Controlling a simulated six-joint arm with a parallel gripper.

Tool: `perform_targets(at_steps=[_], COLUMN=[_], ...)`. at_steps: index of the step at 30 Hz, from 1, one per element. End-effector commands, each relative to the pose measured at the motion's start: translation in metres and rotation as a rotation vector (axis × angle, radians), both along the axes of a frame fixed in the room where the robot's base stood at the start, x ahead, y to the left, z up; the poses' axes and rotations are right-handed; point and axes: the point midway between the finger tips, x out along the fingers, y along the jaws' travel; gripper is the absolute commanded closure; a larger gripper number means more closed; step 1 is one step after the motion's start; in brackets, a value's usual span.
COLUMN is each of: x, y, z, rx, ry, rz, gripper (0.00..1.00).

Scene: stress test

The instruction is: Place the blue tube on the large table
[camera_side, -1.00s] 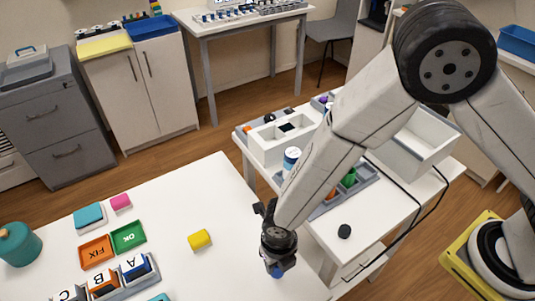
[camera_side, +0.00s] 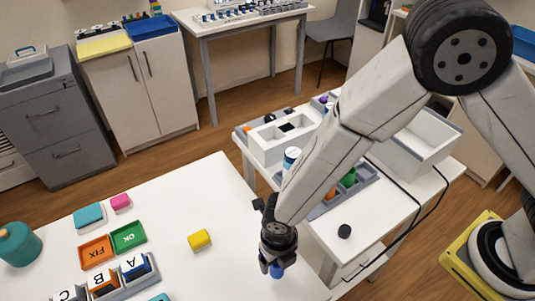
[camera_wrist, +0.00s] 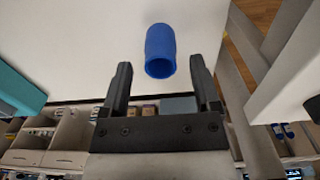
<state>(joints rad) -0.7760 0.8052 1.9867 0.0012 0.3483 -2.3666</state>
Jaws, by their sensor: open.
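The blue tube (camera_side: 277,271) is on the white large table (camera_side: 220,270), near its right edge, and looks upright. My gripper (camera_side: 270,262) is directly above it, pointing down, and partly hides its top in the side view. In the wrist view the tube (camera_wrist: 160,52) shows between and just beyond the two dark fingertips of my gripper (camera_wrist: 161,70). There is a visible gap on both sides of it. The jaws are open and hold nothing.
A yellow block (camera_side: 200,240) lies to the left on the table. Green (camera_side: 128,237) and orange (camera_side: 96,251) trays and a lettered rack (camera_side: 130,278) are farther left. A smaller white table (camera_side: 375,225) with bins and a black cap (camera_side: 344,231) stands to the right.

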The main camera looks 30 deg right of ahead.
Motion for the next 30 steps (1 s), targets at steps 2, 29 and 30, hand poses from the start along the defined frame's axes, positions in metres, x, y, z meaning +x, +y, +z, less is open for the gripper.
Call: perform_targets(at_steps=[2, 29, 30], x=[0.000, 0.000, 0.000], y=[0.000, 0.000, -0.001], z=[0.009, 0.105, 0.106], rx=[0.001, 0.000, 0.000], ry=[-0.001, 0.000, 0.001], rz=[0.000, 0.000, 0.000], gripper=[0.21, 0.21, 0.21])
